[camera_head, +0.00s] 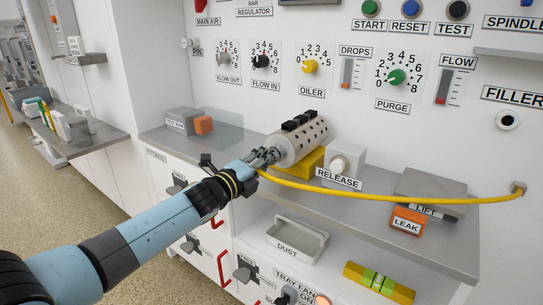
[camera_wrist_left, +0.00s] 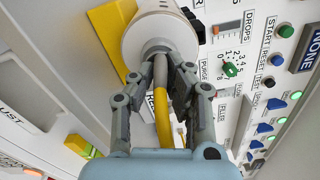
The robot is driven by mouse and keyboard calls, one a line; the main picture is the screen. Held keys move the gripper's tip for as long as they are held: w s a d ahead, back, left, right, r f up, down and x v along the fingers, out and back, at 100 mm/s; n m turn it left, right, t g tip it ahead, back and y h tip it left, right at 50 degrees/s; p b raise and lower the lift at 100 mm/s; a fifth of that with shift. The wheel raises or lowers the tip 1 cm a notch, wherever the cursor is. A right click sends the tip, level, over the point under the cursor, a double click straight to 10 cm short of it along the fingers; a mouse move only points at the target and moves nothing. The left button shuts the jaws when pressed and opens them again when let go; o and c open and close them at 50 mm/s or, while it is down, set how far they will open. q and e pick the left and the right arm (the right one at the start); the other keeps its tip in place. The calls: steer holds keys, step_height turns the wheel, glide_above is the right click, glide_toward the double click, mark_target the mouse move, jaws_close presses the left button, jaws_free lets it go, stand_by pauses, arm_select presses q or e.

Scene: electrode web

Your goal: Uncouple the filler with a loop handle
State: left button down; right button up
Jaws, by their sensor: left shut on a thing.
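A pale perforated cylinder (camera_head: 301,143) with black blocks on top rests on a yellow block (camera_head: 306,163) on the grey shelf. Its round white end (camera_wrist_left: 160,32) fills the top of the left wrist view. My left gripper (camera_head: 268,155) is at this end, shut on the grey end (camera_wrist_left: 160,70) of a yellow hose (camera_head: 400,194). The grey end meets the middle of the white face; whether it is locked in is hidden. The FILLER label (camera_head: 514,96) is on the wall at right, above a round port (camera_head: 508,120). My right gripper is not in view.
The hose runs right to a wall fitting (camera_head: 518,188). A white RELEASE knob box (camera_head: 346,160), a grey LIFT block (camera_head: 430,186) and an orange LEAK block (camera_head: 408,222) stand along the shelf. A DUST tray (camera_head: 292,262) sits below.

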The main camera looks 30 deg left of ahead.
arm_select(q)
steer(key=shift+n+p, duration=0.65)
steer(key=shift+n, duration=1.05)
steer(key=shift+n+p, duration=0.4)
steer(key=shift+n, duration=0.3)
steer(key=shift+n+p, duration=0.95)
steer(key=shift+n, duration=1.35)
steer(key=shift+s+a, duration=0.1)
steer(key=shift+s, duration=0.3)
steer(key=shift+s, duration=0.3)
steer(key=shift+s+a+p, duration=0.1)
steer(key=shift+s+p, duration=0.6)
steer(key=shift+s, duration=0.55)
steer(key=shift+r, duration=0.1)
